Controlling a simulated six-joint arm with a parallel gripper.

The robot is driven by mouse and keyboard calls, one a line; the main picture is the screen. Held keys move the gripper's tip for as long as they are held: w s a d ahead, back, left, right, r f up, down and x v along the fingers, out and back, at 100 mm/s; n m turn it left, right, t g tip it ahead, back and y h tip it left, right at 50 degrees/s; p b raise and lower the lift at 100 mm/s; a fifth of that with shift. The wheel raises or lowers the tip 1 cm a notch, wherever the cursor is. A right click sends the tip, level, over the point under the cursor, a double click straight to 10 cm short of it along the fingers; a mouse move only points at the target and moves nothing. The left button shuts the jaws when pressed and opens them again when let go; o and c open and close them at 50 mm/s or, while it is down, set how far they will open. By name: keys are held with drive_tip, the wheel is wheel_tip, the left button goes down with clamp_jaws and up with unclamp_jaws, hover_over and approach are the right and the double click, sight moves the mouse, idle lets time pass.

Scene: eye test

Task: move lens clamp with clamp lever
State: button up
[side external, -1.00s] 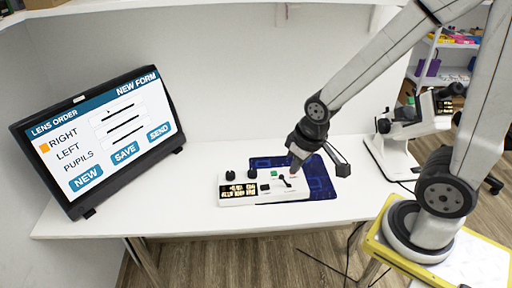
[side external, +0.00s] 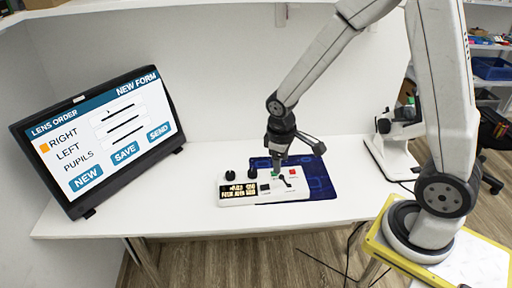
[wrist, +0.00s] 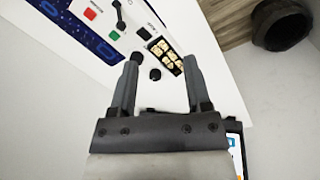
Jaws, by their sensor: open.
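A white control box (side external: 290,194) lies on the table in the side external view. A small black lever (side external: 286,181) stands on its right part, and shows at the top of the wrist view (wrist: 121,16). I cannot tell a separate lens clamp. My gripper (side external: 277,166) points down over the back of the box, just left of the lever, close to the green button (wrist: 114,36). In the wrist view my gripper (wrist: 161,62) is open, with nothing between its fingers. Contact with the box cannot be told.
The box also has a red button (side external: 293,174), black knobs (side external: 230,175) and a gold-lettered panel (side external: 238,190). It overlaps a blue mat (side external: 320,180). A tilted screen (side external: 100,140) stands at left, a white optical instrument (side external: 390,157) at right. The front table strip is clear.

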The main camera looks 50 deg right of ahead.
sight(281, 176)
drive_tip(key=w+d+f+n+g+h, duration=0.2)
drive_tip(key=w+d+f, duration=0.4)
drive_tip(key=f, duration=0.3)
drive_tip(key=shift+w+f+n+g, duration=0.15)
drive_tip(key=shift+f+n+g, duration=0.35)
drive_tip(key=shift+n, duration=0.6)
drive_tip(key=shift+d+r, duration=0.1)
drive_tip(key=shift+d, duration=0.05)
drive_tip(key=shift+x, duration=3.8)
clamp_jaws()
